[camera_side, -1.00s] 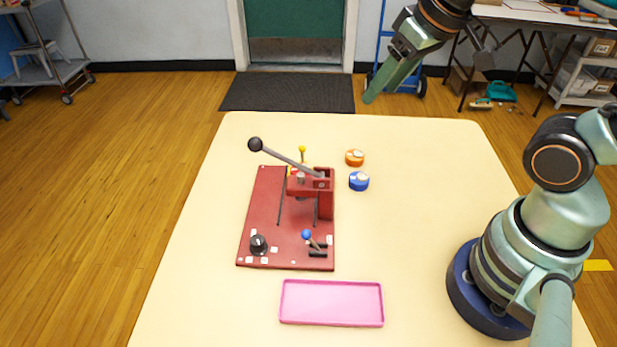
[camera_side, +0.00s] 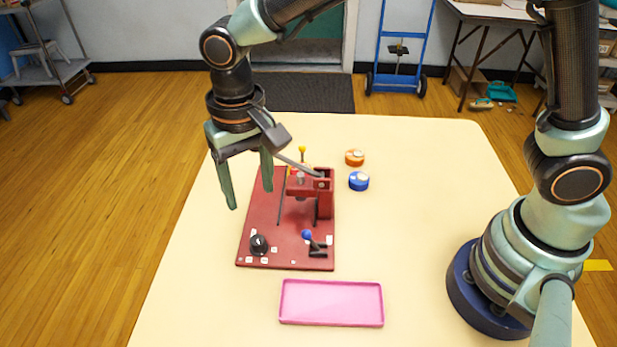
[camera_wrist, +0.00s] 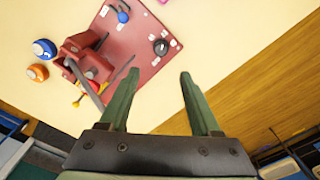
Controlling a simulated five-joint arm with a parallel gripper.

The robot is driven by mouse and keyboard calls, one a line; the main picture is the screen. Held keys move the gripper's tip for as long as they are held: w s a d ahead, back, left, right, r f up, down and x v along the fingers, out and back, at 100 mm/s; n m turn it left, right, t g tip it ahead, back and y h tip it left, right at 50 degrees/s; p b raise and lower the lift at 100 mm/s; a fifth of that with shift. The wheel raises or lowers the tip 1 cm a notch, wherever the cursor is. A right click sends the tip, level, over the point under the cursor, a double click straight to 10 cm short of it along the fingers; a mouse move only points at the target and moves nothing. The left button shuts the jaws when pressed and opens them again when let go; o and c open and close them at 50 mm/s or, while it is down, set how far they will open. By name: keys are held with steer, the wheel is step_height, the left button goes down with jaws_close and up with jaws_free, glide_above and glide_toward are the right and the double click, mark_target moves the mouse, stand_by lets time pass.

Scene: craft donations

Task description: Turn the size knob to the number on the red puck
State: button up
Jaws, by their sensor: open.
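The black size knob (camera_side: 259,244) with a white mark sits at the front left corner of the red machine's base (camera_side: 264,205). It also shows in the wrist view (camera_wrist: 160,46), just beyond my fingertips. My gripper (camera_side: 250,198) is open and empty, above the left part of the base and apart from the knob. I cannot make out a red puck. An orange puck (camera_side: 355,157) and a blue puck (camera_side: 359,181) lie right of the machine, with white labels too small to read.
The press head (camera_side: 303,185) and its long lever (camera_side: 297,163) rise beside my gripper. A blue-tipped lever (camera_side: 307,235) stands on the base's front right. A pink tray (camera_side: 331,302) lies in front.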

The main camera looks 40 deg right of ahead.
mark_target(257, 239)
step_height(257, 239, down, 12)
steer(key=shift+a+f, duration=0.1)
steer(key=shift+a, duration=0.05)
stand_by(0.3)
jaws_close()
